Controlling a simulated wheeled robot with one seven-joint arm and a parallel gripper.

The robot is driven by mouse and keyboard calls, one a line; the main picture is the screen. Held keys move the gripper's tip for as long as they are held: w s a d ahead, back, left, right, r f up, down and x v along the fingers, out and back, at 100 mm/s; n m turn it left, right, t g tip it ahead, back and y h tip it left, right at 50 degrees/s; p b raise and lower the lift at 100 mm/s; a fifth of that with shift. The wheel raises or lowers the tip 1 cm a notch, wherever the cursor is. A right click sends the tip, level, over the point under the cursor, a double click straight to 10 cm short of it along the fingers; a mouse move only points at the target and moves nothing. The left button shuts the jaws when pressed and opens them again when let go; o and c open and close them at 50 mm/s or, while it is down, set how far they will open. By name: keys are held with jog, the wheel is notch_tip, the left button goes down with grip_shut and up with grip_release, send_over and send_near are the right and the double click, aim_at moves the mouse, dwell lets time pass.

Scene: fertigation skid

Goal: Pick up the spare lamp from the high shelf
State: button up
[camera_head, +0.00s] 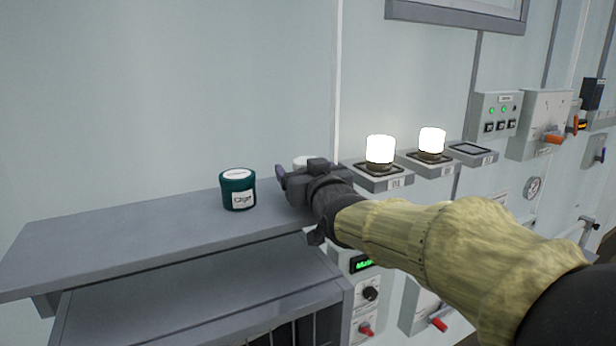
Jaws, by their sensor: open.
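The high shelf (130,232) is a long grey board on the pale wall at the left. Near its right end a small white rounded top (301,161) shows just behind my gripper; it may be the spare lamp, but most of it is hidden. My gripper (284,180) is at the right end of the shelf, close to this white thing. Its jaws are open, and the view does not show whether anything is between them. My arm reaches in from the lower right.
A teal jar (238,190) with a white label stands on the shelf just left of my gripper. Two lit lamps (380,152) (432,141) sit on wall sockets to the right, beside an empty socket (472,149). A lower grey cabinet (190,295) is under the shelf. The shelf's left part is clear.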

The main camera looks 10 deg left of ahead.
jog(key=c, duration=1.1)
jog(key=shift+c, duration=0.2)
